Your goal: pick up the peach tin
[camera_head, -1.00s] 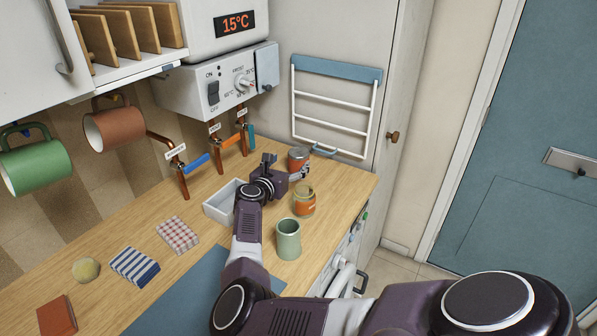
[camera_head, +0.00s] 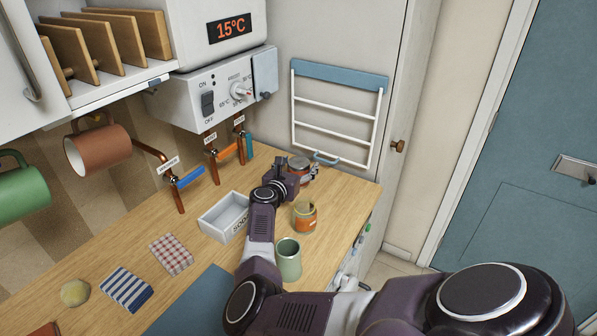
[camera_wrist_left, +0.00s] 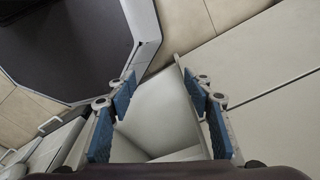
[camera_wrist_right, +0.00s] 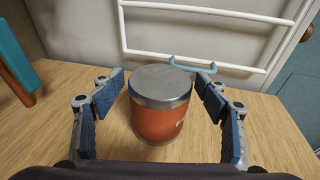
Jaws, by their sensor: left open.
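The peach tin (camera_head: 299,163) is an orange can with a grey metal lid. It stands upright at the far end of the wooden worktop, partly hidden by my right gripper (camera_head: 298,176) in the head view. In the right wrist view the tin (camera_wrist_right: 160,112) sits centred ahead, with the open right gripper (camera_wrist_right: 161,88) having one blue-padded finger on each side. Gaps show between both fingers and the tin. My left gripper (camera_wrist_left: 159,88) is open and empty in the left wrist view, outside the head view.
An orange-labelled jar (camera_head: 305,218) and a green cup (camera_head: 288,259) stand near the worktop's front edge. A white tray (camera_head: 222,219) lies left of my right arm. Copper pipes (camera_head: 212,170) rise at the back. A white towel rack (camera_head: 335,120) hangs behind the tin.

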